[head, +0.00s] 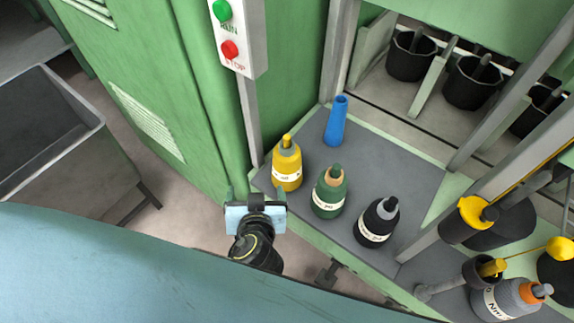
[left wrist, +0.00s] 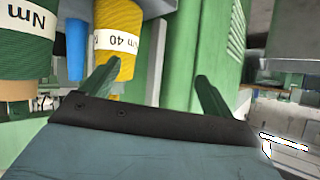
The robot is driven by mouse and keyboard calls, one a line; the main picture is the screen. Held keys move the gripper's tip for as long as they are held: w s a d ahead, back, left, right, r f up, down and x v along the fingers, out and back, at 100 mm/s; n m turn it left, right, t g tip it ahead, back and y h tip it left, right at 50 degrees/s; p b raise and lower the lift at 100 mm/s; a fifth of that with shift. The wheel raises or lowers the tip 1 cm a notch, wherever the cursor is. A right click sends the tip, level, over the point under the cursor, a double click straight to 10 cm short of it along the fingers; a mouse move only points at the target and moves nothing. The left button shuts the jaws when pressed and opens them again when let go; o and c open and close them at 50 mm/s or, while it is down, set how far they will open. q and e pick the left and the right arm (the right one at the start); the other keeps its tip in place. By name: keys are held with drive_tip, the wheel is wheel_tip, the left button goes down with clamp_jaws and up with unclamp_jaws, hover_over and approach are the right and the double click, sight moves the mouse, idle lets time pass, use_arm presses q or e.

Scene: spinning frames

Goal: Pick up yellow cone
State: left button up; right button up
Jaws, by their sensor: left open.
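The yellow cone (head: 286,168), a yarn cone with a white label band, stands upright at the left end of the grey shelf. It also shows in the left wrist view (left wrist: 117,62), partly behind one finger. My left gripper (head: 253,192) is open and empty, just in front of and to the left of the yellow cone in the head view. In the left wrist view its two green fingers (left wrist: 155,80) are spread apart, with the green machine panel behind the gap. The cone is not between the fingers. My right gripper is not in view.
A green cone (head: 329,195) and a black cone (head: 377,222) stand to the right on the grey shelf (head: 400,168). A blue tube (head: 337,122) stands behind. The green machine cabinet (head: 150,90) rises close on the left. A grey bin (head: 60,140) is further left.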

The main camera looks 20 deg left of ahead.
sight(288, 166)
use_arm(q)
drive_tip(key=w+d+r+t+h, duration=0.1)
drive_tip(key=w+d+r+t, duration=0.15)
drive_tip(key=d, duration=0.35)
drive_tip(key=shift+m+t, duration=0.3)
drive_tip(key=shift+t, duration=0.05)
drive_tip(key=x, duration=0.3)
drive_tip(key=f+x, duration=0.1)
drive_tip(key=x, duration=0.3)
drive_tip(key=shift+w+f, duration=0.1)
drive_tip(key=shift+w, duration=0.1)
drive_tip(key=x, duration=0.3)
drive_tip(key=r+p+x, duration=0.1)
drive_tip(key=x, duration=0.1)
drive_tip(key=shift+a, duration=0.1)
drive_tip(key=shift+w+f, duration=0.15)
drive_tip(key=shift+w, duration=0.15)
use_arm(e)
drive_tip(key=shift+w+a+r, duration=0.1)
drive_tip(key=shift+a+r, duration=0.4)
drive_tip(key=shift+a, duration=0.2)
use_arm(q)
drive_tip(key=c, duration=1.2)
drive_tip(key=shift+c, duration=0.7)
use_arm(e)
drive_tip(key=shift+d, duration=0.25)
